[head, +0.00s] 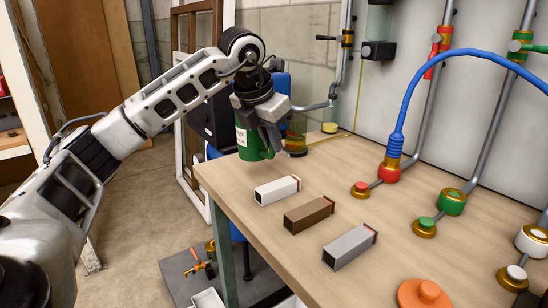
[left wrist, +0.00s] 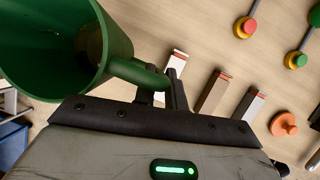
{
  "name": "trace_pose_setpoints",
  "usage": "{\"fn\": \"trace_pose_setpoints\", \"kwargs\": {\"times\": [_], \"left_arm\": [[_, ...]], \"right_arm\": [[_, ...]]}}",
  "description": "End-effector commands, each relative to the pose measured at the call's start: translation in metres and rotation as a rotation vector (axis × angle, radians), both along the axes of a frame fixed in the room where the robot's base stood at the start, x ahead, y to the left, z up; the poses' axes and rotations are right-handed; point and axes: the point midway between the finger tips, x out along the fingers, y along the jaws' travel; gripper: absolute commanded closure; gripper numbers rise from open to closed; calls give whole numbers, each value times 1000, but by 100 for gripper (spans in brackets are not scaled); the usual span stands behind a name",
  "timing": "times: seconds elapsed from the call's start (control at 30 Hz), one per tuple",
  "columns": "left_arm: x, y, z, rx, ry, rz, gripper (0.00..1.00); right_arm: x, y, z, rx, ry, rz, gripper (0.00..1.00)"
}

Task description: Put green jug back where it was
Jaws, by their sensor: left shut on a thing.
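The green jug (head: 246,140) is upright at the far left end of the wooden table in the head view, with a pale label on its side. My left gripper (head: 273,137) is shut on its handle. In the left wrist view the jug (left wrist: 92,45) fills the upper left with its open mouth towards the camera, and its handle (left wrist: 138,74) lies between the fingers (left wrist: 165,90). The inside looks empty. I cannot tell whether its base touches the table. My right gripper is not in view.
White (head: 277,190), brown (head: 309,214) and grey (head: 349,246) blocks lie on the wooden table (head: 300,262). An orange knob (head: 424,294) is at the front. Pipes with coloured fittings, including a red one (head: 388,173), stand along the back. A brass-coloured fitting (head: 295,146) is just right of the jug.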

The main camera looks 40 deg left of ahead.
Motion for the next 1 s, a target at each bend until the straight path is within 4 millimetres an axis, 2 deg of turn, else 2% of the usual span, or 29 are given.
{"fn": "trace_pose_setpoints", "kwargs": {"times": [0.23,0.47,0.87,0.9,0.97,1.0], "left_arm": [[13,4,-17,-1,0,0,100],[16,5,-47,2,-1,-1,100],[16,5,-52,0,-2,-1,100],[16,5,-53,0,0,-1,82],[16,5,-52,0,0,0,66],[16,5,-52,0,0,0,66]], "right_arm": [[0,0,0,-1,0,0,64],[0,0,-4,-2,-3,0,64],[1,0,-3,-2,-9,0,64],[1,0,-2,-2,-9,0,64],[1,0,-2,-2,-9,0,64],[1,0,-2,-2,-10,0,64]]}}
